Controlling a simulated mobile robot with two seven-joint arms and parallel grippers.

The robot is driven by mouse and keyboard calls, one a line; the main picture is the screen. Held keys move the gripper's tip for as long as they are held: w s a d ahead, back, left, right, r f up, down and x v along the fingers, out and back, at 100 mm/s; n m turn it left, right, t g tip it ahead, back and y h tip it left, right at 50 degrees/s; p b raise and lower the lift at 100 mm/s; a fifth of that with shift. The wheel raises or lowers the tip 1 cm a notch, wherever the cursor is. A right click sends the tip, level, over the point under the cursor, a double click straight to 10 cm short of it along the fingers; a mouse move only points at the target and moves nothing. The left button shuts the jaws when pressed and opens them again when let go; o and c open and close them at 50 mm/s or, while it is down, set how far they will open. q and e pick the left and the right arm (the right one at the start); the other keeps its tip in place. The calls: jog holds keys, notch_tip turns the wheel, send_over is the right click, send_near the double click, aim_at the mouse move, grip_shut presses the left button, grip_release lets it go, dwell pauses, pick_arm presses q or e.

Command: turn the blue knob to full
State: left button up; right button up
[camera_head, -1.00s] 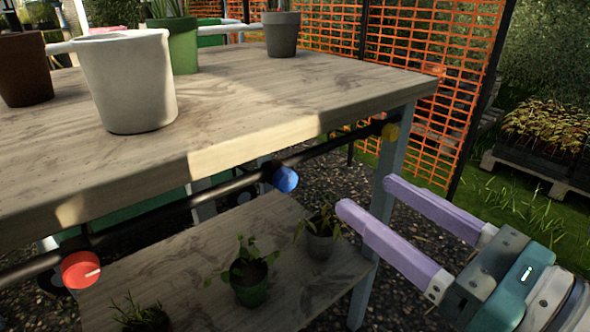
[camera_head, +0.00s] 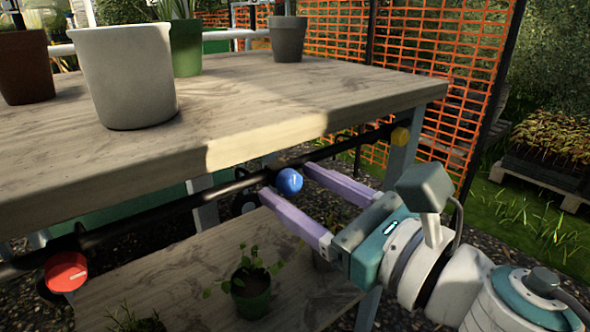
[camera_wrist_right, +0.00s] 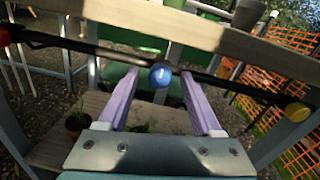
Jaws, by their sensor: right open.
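The blue knob (camera_head: 289,181) sits on a black pipe (camera_head: 225,190) under the front edge of the wooden table. It also shows in the right wrist view (camera_wrist_right: 160,75), with a small pale mark on its face. My right gripper (camera_head: 285,182) is open, its two lilac fingers pointing at the knob, one on each side of it. In the right wrist view (camera_wrist_right: 160,80) the knob appears between the fingertips, near their far ends. I cannot tell whether either finger touches it. My left gripper is not in view.
A red knob (camera_head: 66,272) and a yellow knob (camera_head: 400,137) are on the same pipe. The table (camera_head: 250,105) overhangs the pipe and bears several pots. A lower shelf (camera_head: 190,285) holds a green potted plant (camera_head: 250,291). Orange mesh (camera_head: 420,50) stands behind.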

jog(key=shift+c, duration=0.3)
grip_shut()
dwell(0.5)
